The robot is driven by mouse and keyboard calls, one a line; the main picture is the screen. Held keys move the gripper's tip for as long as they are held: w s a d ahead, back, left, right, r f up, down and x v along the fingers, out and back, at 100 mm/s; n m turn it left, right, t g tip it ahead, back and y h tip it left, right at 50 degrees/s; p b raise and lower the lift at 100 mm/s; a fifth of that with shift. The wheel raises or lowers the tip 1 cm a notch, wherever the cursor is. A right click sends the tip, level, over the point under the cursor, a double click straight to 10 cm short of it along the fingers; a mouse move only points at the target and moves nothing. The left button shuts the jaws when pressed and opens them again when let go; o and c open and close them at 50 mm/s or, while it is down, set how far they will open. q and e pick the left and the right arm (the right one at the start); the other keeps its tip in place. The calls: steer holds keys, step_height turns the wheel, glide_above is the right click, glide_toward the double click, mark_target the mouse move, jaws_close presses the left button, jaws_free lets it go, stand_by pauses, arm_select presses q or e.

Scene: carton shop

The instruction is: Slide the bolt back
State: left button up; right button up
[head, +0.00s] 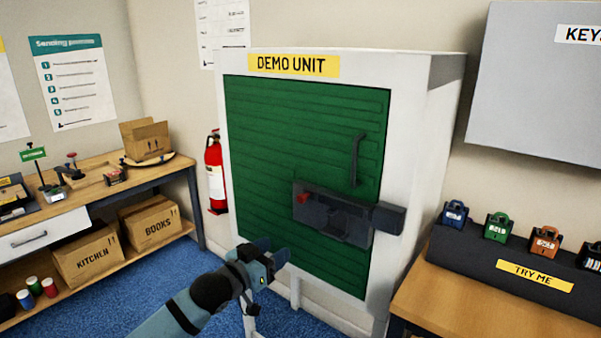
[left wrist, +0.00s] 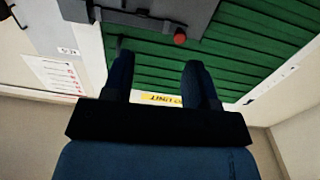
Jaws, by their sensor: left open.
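The demo unit is a white cabinet with a green slatted door (head: 290,130). A dark grey bolt plate (head: 335,222) with a red knob (head: 303,198) at its left end is mounted low on the door. A dark block (head: 388,218) sits at the plate's right end, on the white frame. Whether the bar reaches into the block is not clear. My left gripper (head: 272,251) is open and empty, below and left of the knob, apart from it. In the left wrist view, the red knob (left wrist: 180,38) shows beyond the open fingers. My right gripper is not in view.
A dark vertical handle (head: 356,160) stands out from the door above the bolt. A bench with padlocks (head: 497,227) is at the right. A red fire extinguisher (head: 215,172) and a workbench with cartons (head: 88,258) are at the left.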

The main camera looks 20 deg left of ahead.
arm_select(q)
steer(key=p, duration=0.1)
glide_toward(300, 200)
steer(key=shift+y, duration=0.4)
steer(key=x, duration=1)
steer(key=shift+w+d+r, duration=0.15)
steer(key=shift+w+d, duration=0.1)
steer(key=shift+c, duration=0.3)
jaws_close()
steer(key=shift+w+a+p, duration=0.2)
steer(key=shift+w+a, duration=0.05)
steer(key=shift+a, duration=0.45)
steer(key=shift+w+a+p, duration=0.15)
steer(key=shift+w+a, duration=0.1)
steer(key=shift+a, duration=0.4)
steer(key=shift+w+a+p, duration=0.2)
steer(key=shift+w+a, duration=0.05)
steer(key=shift+a, duration=0.45)
steer(key=shift+o, duration=0.3)
jaws_free()
steer(key=shift+a, duration=0.1)
